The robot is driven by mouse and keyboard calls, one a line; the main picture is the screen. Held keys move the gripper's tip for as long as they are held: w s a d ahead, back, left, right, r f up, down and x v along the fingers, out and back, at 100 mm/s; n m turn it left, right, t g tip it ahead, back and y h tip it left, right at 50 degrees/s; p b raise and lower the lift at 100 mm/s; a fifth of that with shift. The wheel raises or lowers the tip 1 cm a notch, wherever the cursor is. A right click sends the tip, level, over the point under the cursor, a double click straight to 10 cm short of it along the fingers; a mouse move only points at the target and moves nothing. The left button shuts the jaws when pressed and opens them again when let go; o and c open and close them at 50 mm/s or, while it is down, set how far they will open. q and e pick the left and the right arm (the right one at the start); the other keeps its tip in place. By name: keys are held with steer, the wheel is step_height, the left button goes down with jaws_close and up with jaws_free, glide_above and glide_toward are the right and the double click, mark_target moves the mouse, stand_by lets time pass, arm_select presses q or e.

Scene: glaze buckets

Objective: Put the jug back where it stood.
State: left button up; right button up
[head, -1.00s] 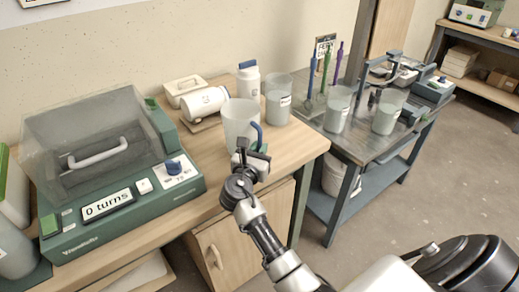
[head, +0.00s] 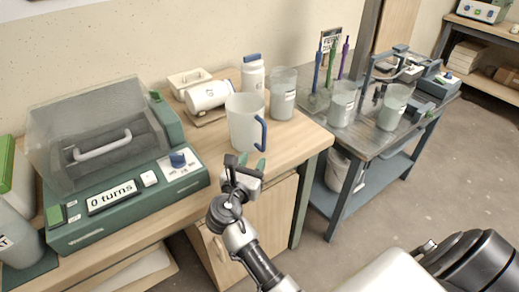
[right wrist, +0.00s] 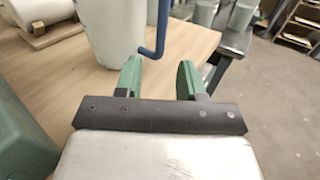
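The jug (head: 243,124) is pale and translucent with a blue handle (head: 262,133). It stands upright on the wooden bench near its front right part. In the right wrist view the jug (right wrist: 110,28) is at the top, with its blue handle (right wrist: 158,30) just beyond the fingers. My right gripper (head: 247,164) is in front of the jug, apart from it. Its green fingers are spread with nothing between them, as the right wrist view (right wrist: 160,78) also shows. My left gripper is not in view.
A green machine (head: 120,200) with a clear lid and "0 turns" display stands left. A white jar (head: 253,74), a lying white cylinder (head: 208,96) and a clear bucket (head: 283,95) are behind the jug. Two more buckets (head: 342,105) (head: 392,108) stand on the grey table (head: 375,140).

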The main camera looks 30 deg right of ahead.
steer(key=shift+v, duration=1.85)
